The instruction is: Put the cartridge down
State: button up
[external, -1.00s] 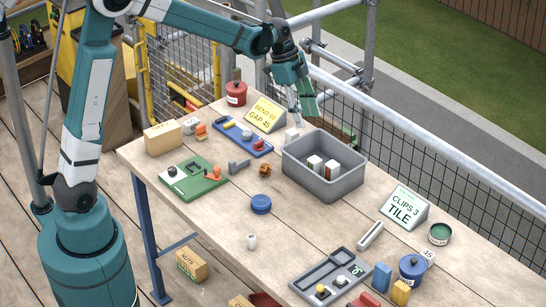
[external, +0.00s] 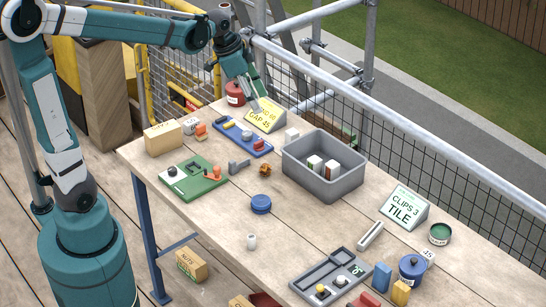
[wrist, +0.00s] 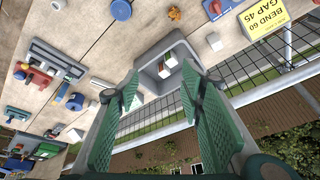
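My gripper (external: 257,92) hangs in the air over the table's far edge, beside the yellow sign. In the wrist view its two green fingers (wrist: 160,87) stand wide apart with nothing between them. The frames do not confirm which thing is the cartridge. The grey bin (external: 322,194) stands on the table, right of my gripper; it also shows in the wrist view (wrist: 148,68), beyond the fingers.
A yellow sign (external: 266,115) and a red pot (external: 235,94) stand close to my gripper. A white cube (external: 291,134) sits left of the bin. A blue tray (external: 242,136) and a green tray (external: 194,178) hold small parts. A rail and mesh border the far edge.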

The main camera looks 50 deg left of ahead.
jog(key=s+a+n+t+y, duration=0.1)
jog(key=s+a+n, duration=0.2)
jog(key=s, duration=0.7)
jog(key=s+a+f+n+t+y, duration=0.1)
jog(key=s+n, duration=0.4)
jog(key=s, duration=0.6)
jog(key=a+t, duration=0.1)
jog(key=a, duration=0.1)
jog(key=shift+s+a, duration=0.3)
